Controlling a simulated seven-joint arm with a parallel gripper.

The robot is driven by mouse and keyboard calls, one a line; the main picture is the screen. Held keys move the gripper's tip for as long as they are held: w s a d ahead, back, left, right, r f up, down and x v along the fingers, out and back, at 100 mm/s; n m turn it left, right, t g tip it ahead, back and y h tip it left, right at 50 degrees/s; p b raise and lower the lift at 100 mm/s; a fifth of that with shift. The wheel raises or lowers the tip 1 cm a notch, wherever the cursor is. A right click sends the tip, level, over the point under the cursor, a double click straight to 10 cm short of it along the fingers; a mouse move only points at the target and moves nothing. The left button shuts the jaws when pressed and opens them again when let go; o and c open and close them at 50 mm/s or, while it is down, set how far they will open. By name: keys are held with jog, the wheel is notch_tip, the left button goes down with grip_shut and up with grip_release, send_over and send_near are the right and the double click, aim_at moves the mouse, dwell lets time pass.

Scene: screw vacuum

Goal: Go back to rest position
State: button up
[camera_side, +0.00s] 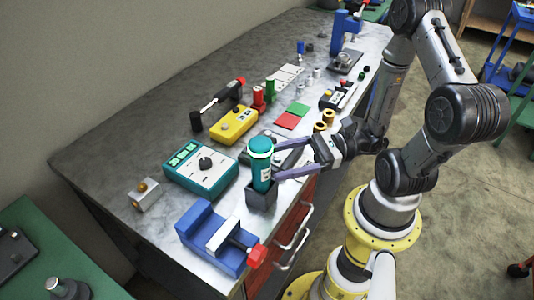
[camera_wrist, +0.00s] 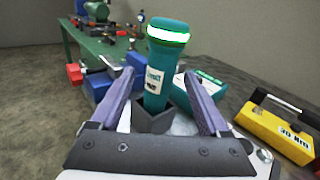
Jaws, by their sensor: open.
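My gripper (camera_side: 283,160) is open, with its two purple-grey fingers reaching left over the bench. A teal bottle-like tool (camera_side: 262,166) with a bright band near its top and a white label stands upright in a dark square holder (camera_side: 261,195). In the wrist view, the teal tool (camera_wrist: 163,68) and its holder (camera_wrist: 155,125) show between and beyond my fingers (camera_wrist: 165,105). I cannot tell whether a finger touches the tool; the gap between the fingers is wider than the tool.
A blue vise (camera_side: 213,238) stands near the front edge, and a teal meter (camera_side: 200,170) lies left of the tool. A yellow box (camera_side: 234,125) and red and green plates (camera_side: 291,115) are farther back. The bench's left rear (camera_side: 130,140) is clear.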

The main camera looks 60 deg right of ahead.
jog(key=w+d+n+g+h, duration=0.35)
jog(key=n+g+h, duration=0.35)
jog(key=n, duration=0.8)
jog(key=w+a+r+n+t+h, duration=0.1)
jog(key=w+a+r+n+h, duration=0.2)
jog(key=r, duration=0.5)
jog(key=s+d+r+n+h, duration=0.1)
jog(key=s+d+r+n, duration=0.1)
jog(key=s, duration=0.4)
jog(key=s+d+r+n+h, duration=0.1)
jog(key=s+d+n+h, duration=0.1)
jog(key=s+n, duration=0.3)
jog(key=shift+s+d+r+n+g, duration=0.35)
jog(key=shift+s+d, duration=0.2)
jog(key=shift+s, duration=0.6)
